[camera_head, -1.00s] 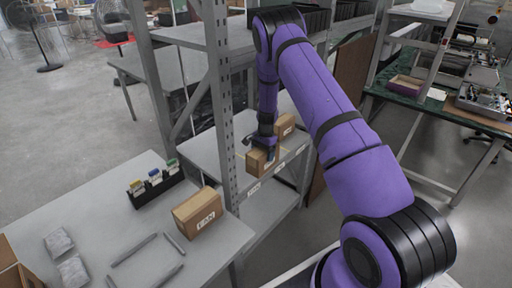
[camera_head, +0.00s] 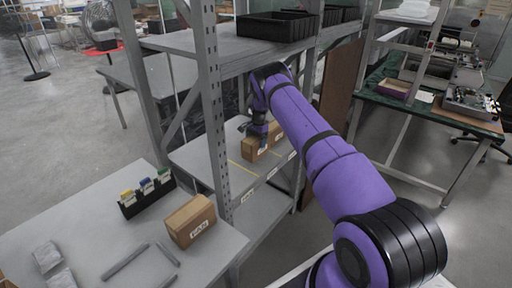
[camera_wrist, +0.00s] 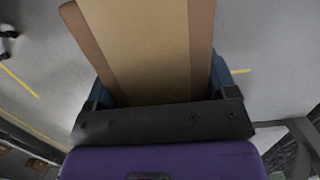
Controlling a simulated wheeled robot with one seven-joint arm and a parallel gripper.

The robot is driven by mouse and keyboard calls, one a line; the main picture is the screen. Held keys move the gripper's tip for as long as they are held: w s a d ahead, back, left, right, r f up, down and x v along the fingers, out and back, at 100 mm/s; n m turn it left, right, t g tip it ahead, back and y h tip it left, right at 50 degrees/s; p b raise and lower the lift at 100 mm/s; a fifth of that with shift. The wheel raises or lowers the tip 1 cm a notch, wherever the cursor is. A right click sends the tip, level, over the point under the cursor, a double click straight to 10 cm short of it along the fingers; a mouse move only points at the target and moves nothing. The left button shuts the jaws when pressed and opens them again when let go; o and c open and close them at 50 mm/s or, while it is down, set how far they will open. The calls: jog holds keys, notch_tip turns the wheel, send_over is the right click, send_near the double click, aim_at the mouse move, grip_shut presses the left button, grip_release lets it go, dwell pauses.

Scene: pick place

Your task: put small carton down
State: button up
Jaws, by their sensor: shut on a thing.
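My gripper (camera_head: 262,143) is shut on a small brown carton (camera_head: 250,150) at the middle shelf of the grey rack. In the wrist view the carton (camera_wrist: 150,50) fills the space between the blue fingers, with a lighter band down its middle. A second brown carton (camera_head: 275,133) is just behind and to the right of it; I cannot tell whether they touch. The carton is low over the shelf (camera_head: 196,158); whether its underside rests on it is hidden.
Yellow lines (camera_head: 243,167) mark the shelf in front of the carton. A rack post (camera_head: 213,115) stands to the left, and an upper shelf (camera_head: 205,45) with black bins (camera_head: 278,25) is above. A carton (camera_head: 190,220) stands on the near table (camera_head: 90,215).

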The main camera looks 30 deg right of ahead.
jog(key=shift+w+d+f, duration=0.1)
jog(key=shift+w, duration=0.1)
jog(key=shift+f, duration=1.6)
jog(key=shift+f, duration=0.15)
jog(key=o, duration=1.1)
jog(key=shift+w+d+r, duration=0.1)
jog(key=shift+d+r, duration=0.05)
jog(key=shift+r, duration=1.15)
jog(key=shift+d+r, duration=0.2)
jog(key=shift+r, duration=1.05)
jog(key=shift+w+d+r, duration=0.1)
jog(key=shift+d+r, duration=0.05)
jog(key=shift+r, duration=1.15)
